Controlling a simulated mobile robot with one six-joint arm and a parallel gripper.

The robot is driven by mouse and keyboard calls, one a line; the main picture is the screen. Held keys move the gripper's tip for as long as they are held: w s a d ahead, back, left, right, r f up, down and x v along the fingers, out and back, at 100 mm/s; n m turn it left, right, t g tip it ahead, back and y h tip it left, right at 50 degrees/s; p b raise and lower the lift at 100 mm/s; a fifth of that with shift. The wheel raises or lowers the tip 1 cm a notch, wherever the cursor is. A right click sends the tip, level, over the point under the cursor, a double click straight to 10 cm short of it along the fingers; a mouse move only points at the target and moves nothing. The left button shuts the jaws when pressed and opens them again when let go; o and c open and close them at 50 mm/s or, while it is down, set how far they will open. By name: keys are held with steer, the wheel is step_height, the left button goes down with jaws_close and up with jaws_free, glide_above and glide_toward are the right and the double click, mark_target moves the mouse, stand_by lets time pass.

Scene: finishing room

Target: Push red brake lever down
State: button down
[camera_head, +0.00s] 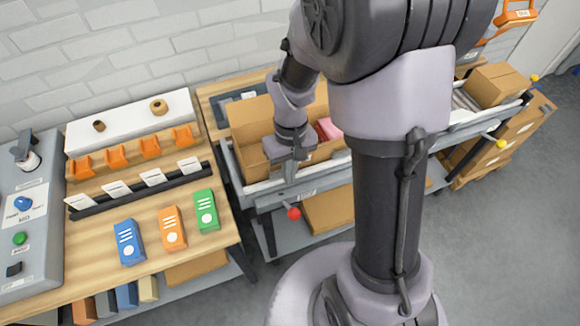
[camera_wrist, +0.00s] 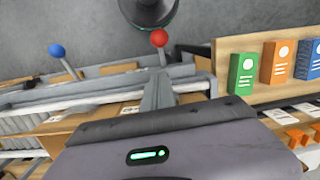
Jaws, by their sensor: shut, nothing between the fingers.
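The red brake lever shows as a red ball knob (camera_head: 294,213) at the front edge of the conveyor, left of my arm's column. In the wrist view the red knob (camera_wrist: 159,38) is just beyond my fingertips. My gripper (camera_head: 289,178) points down over the conveyor's front rail, above the knob in the head view. In the wrist view my gripper (camera_wrist: 158,80) is shut with nothing between the fingers. The fingertips appear close to the lever, but I cannot tell whether they touch it.
A blue-knobbed lever (camera_wrist: 56,50) stands to the left in the wrist view. An open cardboard box (camera_head: 255,125) sits on the conveyor behind my gripper. A wooden workbench (camera_head: 100,262) with blue, orange and green boxes is at left. Yellow knobs (camera_head: 500,144) are at right.

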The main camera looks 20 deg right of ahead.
steer(key=s+f, duration=0.1)
steer(key=s+f+b, duration=0.1)
steer(key=f, duration=0.1)
steer(key=s+f+b, duration=0.1)
steer(key=f, duration=0.1)
steer(key=shift+s+a+f, duration=0.25)
steer(key=shift+a, duration=0.15)
